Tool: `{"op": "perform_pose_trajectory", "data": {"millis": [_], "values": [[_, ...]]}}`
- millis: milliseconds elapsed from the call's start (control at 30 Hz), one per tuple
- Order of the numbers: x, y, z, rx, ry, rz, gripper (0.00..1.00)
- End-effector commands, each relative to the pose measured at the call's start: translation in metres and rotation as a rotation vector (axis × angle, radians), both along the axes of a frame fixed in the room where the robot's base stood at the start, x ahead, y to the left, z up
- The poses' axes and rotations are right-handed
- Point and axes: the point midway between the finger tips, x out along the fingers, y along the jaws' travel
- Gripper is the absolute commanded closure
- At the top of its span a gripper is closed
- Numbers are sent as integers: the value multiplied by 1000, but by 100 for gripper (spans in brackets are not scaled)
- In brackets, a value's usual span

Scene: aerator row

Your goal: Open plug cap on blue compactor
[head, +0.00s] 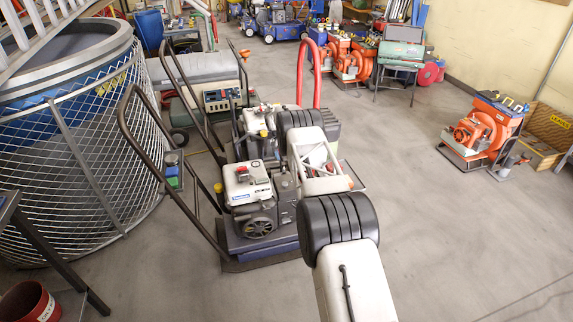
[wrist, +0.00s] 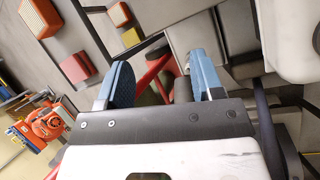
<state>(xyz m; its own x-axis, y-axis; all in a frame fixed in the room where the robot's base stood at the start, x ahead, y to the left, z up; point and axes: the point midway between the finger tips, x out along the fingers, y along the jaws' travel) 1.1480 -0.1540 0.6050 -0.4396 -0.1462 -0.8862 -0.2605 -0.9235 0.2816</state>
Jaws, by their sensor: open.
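The blue compactor (head: 246,190) stands left of centre in the head view, with a white engine on a blue base and a dark looped handle to its left. A small red cap (head: 242,169) sits on its white tank, and a yellow cap (head: 218,187) shows at its left side. I cannot tell which part is the plug cap. My gripper (wrist: 163,80) is open, its two blue fingers apart. A red bar and a dark round part show between or behind the fingers, and nothing is clearly held. In the head view my arm hides the gripper and part of the compactor's right side.
A second engine machine (head: 262,120) stands close behind the compactor, and a red hoop (head: 309,65) rises behind. A mesh-covered tank (head: 75,150) is at left. An orange machine (head: 487,130) stands at right. The floor at lower right is clear.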

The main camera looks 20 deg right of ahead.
Motion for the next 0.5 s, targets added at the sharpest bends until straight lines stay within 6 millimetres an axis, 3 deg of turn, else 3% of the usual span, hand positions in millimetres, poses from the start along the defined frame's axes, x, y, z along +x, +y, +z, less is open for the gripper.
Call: {"op": "perform_pose_trajectory", "data": {"millis": [500], "values": [[-36, 5, 5, 0, 0, 1, 39]]}}
